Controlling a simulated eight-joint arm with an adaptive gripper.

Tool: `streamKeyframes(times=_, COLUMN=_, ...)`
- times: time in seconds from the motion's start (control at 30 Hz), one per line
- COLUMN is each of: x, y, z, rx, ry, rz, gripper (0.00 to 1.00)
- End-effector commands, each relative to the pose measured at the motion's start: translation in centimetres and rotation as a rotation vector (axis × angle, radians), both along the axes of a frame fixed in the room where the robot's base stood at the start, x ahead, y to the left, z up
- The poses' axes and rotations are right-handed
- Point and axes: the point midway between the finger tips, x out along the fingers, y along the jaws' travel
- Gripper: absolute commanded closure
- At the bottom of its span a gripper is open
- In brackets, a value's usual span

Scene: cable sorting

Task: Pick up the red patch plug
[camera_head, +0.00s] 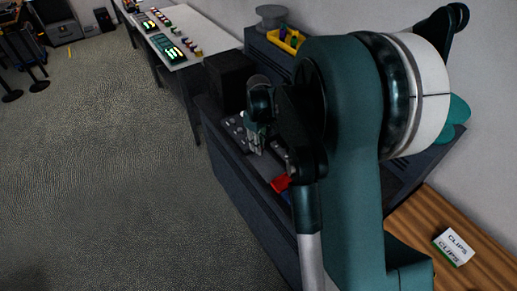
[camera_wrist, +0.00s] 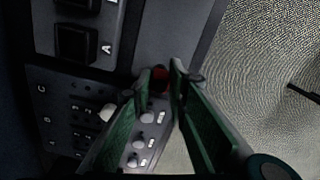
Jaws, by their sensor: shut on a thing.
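My gripper (camera_wrist: 166,84) shows in the wrist view with its two green fingers drawn close together at the tips. They are shut on the red patch plug (camera_wrist: 160,74), a small dark-red piece mostly hidden by the fingertips. Behind it is the dark grey panel near its edge. In the head view my gripper (camera_head: 257,148) points down over the console's knobs. The plug cannot be made out there between the fingers.
A red object (camera_head: 281,183), partly hidden by my arm, lies on the dark console (camera_head: 228,150). A yellow tray (camera_head: 285,41) with small items is behind. A clips box (camera_head: 453,247) sits on the wooden top at right. Open floor (camera_head: 110,170) lies left.

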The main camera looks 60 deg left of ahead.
Motion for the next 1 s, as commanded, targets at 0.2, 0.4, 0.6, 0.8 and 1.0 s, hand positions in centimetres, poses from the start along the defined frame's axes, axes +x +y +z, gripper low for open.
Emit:
streamKeyframes(times=0.2, x=0.0, y=0.0, z=3.4, rx=0.0, ry=0.0, rz=0.0, gripper=0.96)
streamKeyframes(times=0.4, x=0.0, y=0.0, z=6.1, rx=0.0, ry=0.0, rz=0.0, gripper=0.96)
streamKeyframes(times=0.6, x=0.0, y=0.0, z=7.6, rx=0.0, ry=0.0, rz=0.0, gripper=0.96)
streamKeyframes(times=0.8, x=0.0, y=0.0, z=7.8, rx=0.0, ry=0.0, rz=0.0, gripper=0.96)
streamKeyframes(times=1.0, x=0.0, y=0.0, z=7.8, rx=0.0, ry=0.0, rz=0.0, gripper=0.96)
